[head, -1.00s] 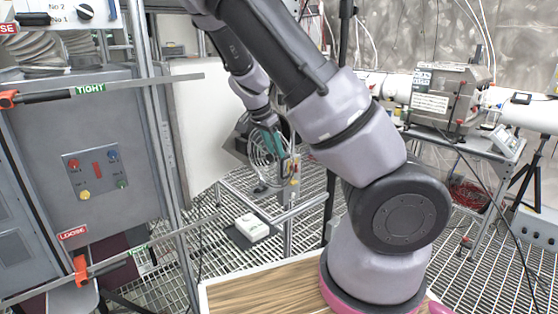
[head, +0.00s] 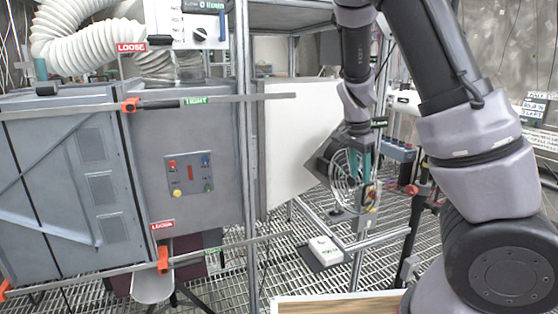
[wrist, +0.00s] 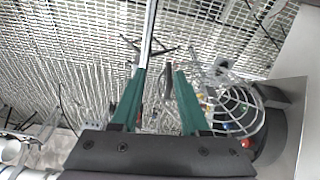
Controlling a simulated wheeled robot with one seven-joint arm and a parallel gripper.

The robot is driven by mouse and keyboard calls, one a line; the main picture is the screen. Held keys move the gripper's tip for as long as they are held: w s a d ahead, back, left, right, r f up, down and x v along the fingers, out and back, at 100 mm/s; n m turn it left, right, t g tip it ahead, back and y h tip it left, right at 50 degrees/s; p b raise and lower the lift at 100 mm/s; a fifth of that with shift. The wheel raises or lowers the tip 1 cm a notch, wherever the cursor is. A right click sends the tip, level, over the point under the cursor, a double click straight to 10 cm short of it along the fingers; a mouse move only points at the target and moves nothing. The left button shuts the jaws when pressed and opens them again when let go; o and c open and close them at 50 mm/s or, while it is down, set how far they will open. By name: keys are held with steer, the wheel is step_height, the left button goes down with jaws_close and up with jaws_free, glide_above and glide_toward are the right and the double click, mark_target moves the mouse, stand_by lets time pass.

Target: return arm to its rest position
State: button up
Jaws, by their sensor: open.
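My arm rises at the right of the head view and bends down at its far end. My gripper (wrist: 157,92) shows in the wrist view with its two green fingers apart and nothing between them. In the head view my gripper (head: 362,182) hangs pointing down, seen small, in front of or beside a round fan with a wire guard (head: 343,178). The fan guard also shows at the right of the wrist view (wrist: 234,108). I cannot tell whether the fingers touch the guard.
A grey cabinet (head: 130,215) with a button panel (head: 189,173) and clamp bars stands at the left. A white panel (head: 300,125) stands beside the fan. A white box (head: 325,250) sits low near a metal rail (head: 380,239). Open grating floor lies below.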

steer(key=s+a+r+n+t+y, duration=0.1)
steer(key=s+r+n+t+y, duration=0.2)
steer(key=s+r, duration=1.5)
step_height(320, 180, up, 4)
steer(key=n+t, duration=0.3)
steer(key=n, duration=0.2)
steer(key=shift+s+a+r+n+y, duration=0.15)
steer(key=shift+a+n+y, duration=0.05)
steer(key=shift+n+y, duration=0.2)
